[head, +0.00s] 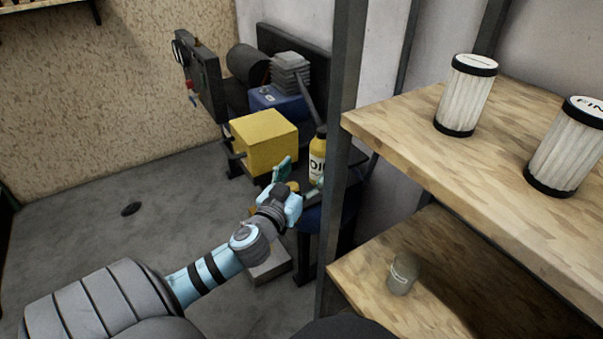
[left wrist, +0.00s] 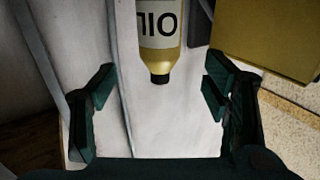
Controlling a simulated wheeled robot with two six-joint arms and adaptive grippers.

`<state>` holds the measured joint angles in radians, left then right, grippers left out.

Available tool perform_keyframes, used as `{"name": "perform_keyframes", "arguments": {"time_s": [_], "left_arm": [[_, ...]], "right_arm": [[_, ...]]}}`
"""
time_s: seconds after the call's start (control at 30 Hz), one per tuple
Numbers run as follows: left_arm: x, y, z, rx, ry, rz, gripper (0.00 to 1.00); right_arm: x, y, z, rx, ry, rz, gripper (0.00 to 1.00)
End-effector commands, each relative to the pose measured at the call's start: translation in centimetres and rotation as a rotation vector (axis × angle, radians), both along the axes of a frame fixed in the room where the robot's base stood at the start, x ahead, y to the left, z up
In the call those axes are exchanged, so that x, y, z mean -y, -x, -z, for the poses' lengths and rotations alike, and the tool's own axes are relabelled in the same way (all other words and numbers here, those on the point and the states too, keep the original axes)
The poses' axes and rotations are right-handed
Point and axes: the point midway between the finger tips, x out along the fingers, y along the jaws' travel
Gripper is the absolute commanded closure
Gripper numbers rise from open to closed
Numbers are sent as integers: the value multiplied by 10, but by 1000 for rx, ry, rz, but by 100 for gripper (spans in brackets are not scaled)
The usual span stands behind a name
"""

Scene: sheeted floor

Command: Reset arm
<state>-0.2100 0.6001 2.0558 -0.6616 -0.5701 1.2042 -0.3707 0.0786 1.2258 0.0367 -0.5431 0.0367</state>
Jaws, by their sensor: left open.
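My left arm reaches in from the lower left in the head view. My left gripper (head: 296,180) is open beside a yellow oil bottle (head: 317,158) on the dark workbench. In the left wrist view the two fingers of the gripper (left wrist: 160,90) are spread wide with nothing between their tips. The bottle (left wrist: 159,40) appears upside down there, its dark cap pointing toward the gap between the fingers. The bottle looks apart from both fingers. My right gripper shows in neither view.
A yellow box (head: 264,142) stands on the bench left of the bottle. A small jar (head: 403,273) is on the lower shelf. Floor at left is mostly clear.

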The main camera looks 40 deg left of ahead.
Motion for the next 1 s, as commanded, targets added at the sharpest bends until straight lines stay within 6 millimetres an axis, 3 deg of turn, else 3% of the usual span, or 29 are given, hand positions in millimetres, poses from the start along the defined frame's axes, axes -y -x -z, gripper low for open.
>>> {"name": "perform_keyframes", "arguments": {"time_s": [0.13,0.67,0.77,0.87,1.0], "left_arm": [[3,11,-1,1,2,1,31],[3,13,3,-8,3,-9,31],[3,30,28,-107,16,-74,31],[12,67,77,-330,32,-154,31],[45,131,141,-692,46,-141,31]], "right_arm": [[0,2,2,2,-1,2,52],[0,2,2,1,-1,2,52],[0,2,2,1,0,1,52],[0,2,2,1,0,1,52],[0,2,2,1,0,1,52]]}}
